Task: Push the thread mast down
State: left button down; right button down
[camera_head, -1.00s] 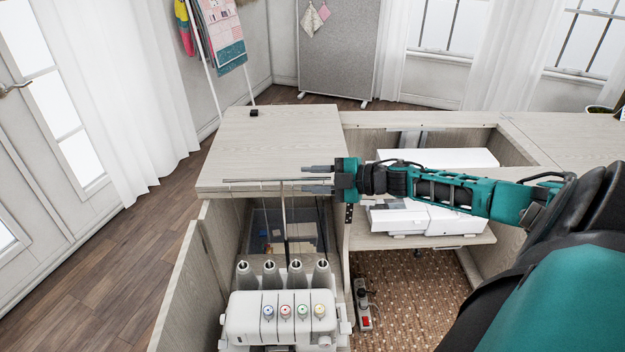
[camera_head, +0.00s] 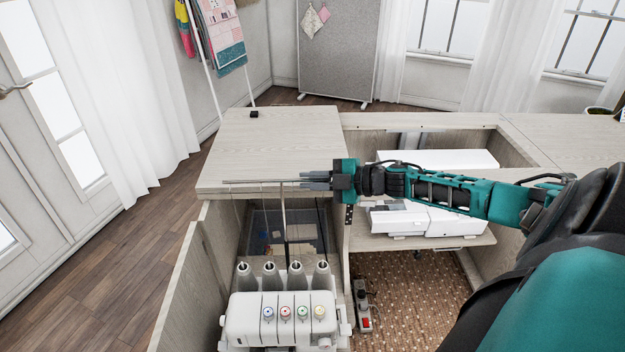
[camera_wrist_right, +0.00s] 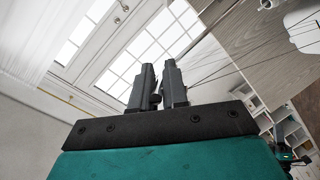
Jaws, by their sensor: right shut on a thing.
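The white serger (camera_head: 275,318) sits low in the open cabinet bay, with several grey thread cones on it. Its thread mast (camera_head: 284,222) is a thin upright rod, raised above the cones. A thin horizontal bar (camera_head: 255,181) crosses its top, level with the tabletop's front edge. My right gripper (camera_head: 306,180) reaches in from the right and is shut on the right part of this bar. In the right wrist view the dark fingers (camera_wrist_right: 158,82) are close together; thin threads run off to the right.
The cabinet top (camera_head: 270,150) lies just behind the bar. The bay's open door (camera_head: 195,270) stands at the left. A white sewing machine (camera_head: 430,217) sits on a shelf to the right, under my right arm. A power strip (camera_head: 362,305) lies below it.

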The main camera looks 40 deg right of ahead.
jog(key=shift+f, duration=0.1)
